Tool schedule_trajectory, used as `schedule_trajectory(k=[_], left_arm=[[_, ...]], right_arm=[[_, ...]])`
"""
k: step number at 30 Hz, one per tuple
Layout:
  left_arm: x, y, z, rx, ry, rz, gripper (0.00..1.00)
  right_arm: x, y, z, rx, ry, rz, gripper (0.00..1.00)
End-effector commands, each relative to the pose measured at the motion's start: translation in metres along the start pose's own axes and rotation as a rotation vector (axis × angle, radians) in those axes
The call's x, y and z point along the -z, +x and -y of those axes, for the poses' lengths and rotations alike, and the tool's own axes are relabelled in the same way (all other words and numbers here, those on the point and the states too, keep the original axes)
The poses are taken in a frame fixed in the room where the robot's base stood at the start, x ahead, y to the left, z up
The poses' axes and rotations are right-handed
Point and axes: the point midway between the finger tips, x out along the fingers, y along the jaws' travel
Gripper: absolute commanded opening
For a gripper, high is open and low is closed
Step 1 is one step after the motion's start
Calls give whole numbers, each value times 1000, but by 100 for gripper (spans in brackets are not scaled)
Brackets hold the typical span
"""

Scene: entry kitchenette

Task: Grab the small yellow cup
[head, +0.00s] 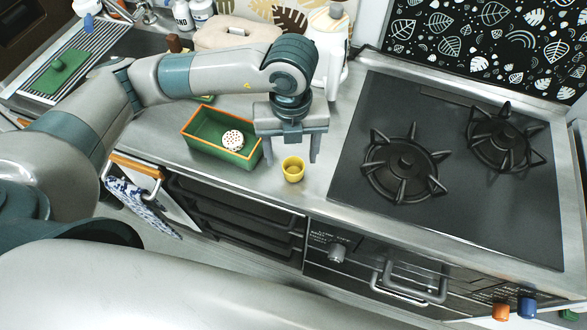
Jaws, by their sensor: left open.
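A small yellow cup (293,174) stands upright on the steel counter, near its front edge. It is just left of the black stove. My left gripper (288,158) points down with its two fingers apart, above and slightly behind the cup. I cannot tell the exact height of the fingertips over the cup. My right gripper is not in view.
A green box with an orange rim (188,136) holds a white perforated item (233,140) left of the gripper. A black gas stove (455,215) fills the right side. A paper towel roll (330,50) stands behind the gripper. A towel (140,203) hangs below the counter.

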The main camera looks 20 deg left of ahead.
Motion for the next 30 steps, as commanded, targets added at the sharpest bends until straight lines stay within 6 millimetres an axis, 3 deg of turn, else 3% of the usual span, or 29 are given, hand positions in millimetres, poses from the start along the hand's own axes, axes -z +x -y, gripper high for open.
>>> schedule_trajectory(k=[5,13,18,30], left_arm=[[1,6,0,-2,0,-3,61],[2,37,3,-4,-2,-4,61],[2,50,4,-1,0,-2,61],[2,51,4,0,0,-1,61]], right_arm=[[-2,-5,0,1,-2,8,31],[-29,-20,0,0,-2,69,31],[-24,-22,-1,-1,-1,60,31],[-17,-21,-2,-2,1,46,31]])
